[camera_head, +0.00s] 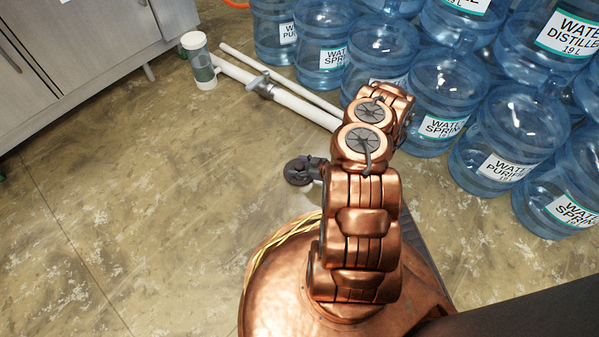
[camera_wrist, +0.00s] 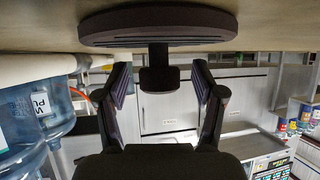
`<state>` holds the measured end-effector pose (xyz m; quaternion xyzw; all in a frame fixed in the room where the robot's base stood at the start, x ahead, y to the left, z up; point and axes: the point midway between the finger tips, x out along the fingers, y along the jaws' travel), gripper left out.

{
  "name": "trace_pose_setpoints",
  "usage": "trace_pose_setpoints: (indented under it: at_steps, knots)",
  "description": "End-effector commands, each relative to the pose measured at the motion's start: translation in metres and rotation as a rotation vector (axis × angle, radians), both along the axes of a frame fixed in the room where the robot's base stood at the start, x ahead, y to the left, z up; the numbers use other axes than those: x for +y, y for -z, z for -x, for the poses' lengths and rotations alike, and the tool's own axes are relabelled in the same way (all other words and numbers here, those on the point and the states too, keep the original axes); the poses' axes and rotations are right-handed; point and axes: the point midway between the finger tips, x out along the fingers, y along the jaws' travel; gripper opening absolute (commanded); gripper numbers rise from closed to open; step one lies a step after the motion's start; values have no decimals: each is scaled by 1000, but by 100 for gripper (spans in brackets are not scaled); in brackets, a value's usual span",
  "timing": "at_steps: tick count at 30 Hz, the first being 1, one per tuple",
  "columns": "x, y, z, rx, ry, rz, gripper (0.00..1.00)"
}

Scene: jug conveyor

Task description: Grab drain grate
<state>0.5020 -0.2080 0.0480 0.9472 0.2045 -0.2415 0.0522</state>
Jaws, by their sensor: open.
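A dark, round, slotted disc that looks to be the drain grate (camera_wrist: 158,26) spans the top of the wrist view, seen nearly edge-on. A short stem with a blocky knob (camera_wrist: 159,78) projects from its middle towards my gripper (camera_wrist: 161,88). The two fingers are open, one on each side of the knob, with gaps between. In the head view the dark disc (camera_head: 298,170) shows just left of my copper arm, close to the gripper's end (camera_head: 318,168). Most of the gripper is hidden by the arm there. I cannot tell whether the disc touches the floor.
Stacked blue water jugs (camera_head: 446,95) fill the upper right. Grey cabinets (camera_head: 75,50) stand at upper left. The floor (camera_head: 150,190) at left is clear. The wrist view appears upside down.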

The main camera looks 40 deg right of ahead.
Motion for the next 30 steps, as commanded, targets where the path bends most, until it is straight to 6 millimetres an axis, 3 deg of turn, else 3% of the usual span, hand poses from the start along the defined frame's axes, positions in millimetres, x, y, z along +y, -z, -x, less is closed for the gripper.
trace_pose_setpoints:
  at_steps: [3, 22, 30]
  knots:
    - [0, 0, 0, 0, 0, 0, 67]
    - [0, 0, 0, 0, 0, 0, 2]
    - [0, 0, 1, 0, 0, 0, 0]
